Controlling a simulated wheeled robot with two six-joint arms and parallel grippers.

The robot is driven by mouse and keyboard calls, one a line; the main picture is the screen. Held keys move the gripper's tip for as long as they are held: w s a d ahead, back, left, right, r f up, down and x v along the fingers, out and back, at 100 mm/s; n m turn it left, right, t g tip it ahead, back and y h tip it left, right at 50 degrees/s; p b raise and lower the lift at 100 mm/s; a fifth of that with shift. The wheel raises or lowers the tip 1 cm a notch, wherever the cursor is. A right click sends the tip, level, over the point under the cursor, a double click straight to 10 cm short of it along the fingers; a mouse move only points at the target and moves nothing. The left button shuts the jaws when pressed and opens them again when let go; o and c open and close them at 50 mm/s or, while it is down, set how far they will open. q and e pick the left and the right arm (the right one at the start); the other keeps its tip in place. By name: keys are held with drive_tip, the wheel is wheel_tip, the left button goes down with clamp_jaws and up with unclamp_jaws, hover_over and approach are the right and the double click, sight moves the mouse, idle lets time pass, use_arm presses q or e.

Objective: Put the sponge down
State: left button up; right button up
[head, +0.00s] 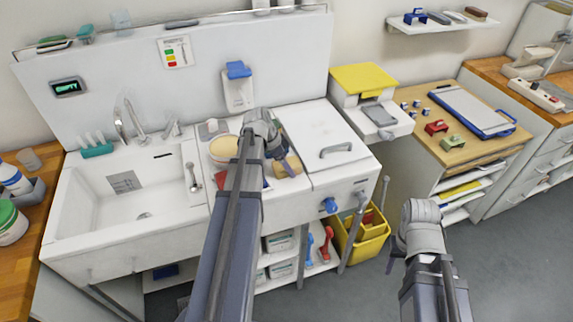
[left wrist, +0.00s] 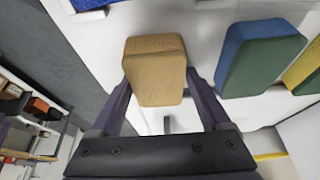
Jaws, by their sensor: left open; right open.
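A tan sponge (left wrist: 155,70) lies on the white worktop. In the left wrist view it sits between the two spread fingers of my left gripper (left wrist: 160,95). The jaws are open; contact with the sponge's sides cannot be told. In the head view the sponge (head: 288,165) shows beside my left gripper (head: 280,155), partly covered by it, right of the sink. My right gripper (head: 421,228) is low at the right, over the floor in front of the desk, away from the sponge. It is open, and its fingers are hard to make out.
A blue-and-green sponge (left wrist: 258,62) and a yellow one (left wrist: 303,68) lie right of the tan sponge in the wrist view. The sink (head: 140,195) is left of the worktop. A white lid with a handle (head: 335,150) is right. A yellow bin (head: 362,240) stands below.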

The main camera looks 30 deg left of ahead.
use_arm(q)
drive_tip(key=shift+s+d, duration=0.2)
drive_tip(key=shift+r+p, duration=0.6)
drive_tip(key=shift+p, duration=0.05)
drive_tip(key=p+v, duration=1)
drive_tip(key=v, duration=0.1)
drive_tip(key=shift+w+a, duration=0.1)
drive_tip(key=shift+a, duration=0.05)
drive_tip(key=s+d+n+g+y, duration=0.1)
drive_tip(key=s+d, duration=0.3)
drive_tip(key=d, duration=0.7)
drive_tip(key=s+d+f+n+g+y, duration=0.1)
drive_tip(key=s+d, duration=0.3)
drive_tip(key=d, duration=0.7)
drive_tip(key=s+d+n+g+y, duration=0.1)
drive_tip(key=s+d, duration=0.4)
drive_tip(key=d, duration=0.6)
drive_tip(key=shift+d+f+n+g+y, duration=0.25)
drive_tip(key=shift+n+g+y, duration=0.15)
drive_tip(key=shift+n+y, duration=0.2)
drive_tip(key=shift+f, duration=0.1)
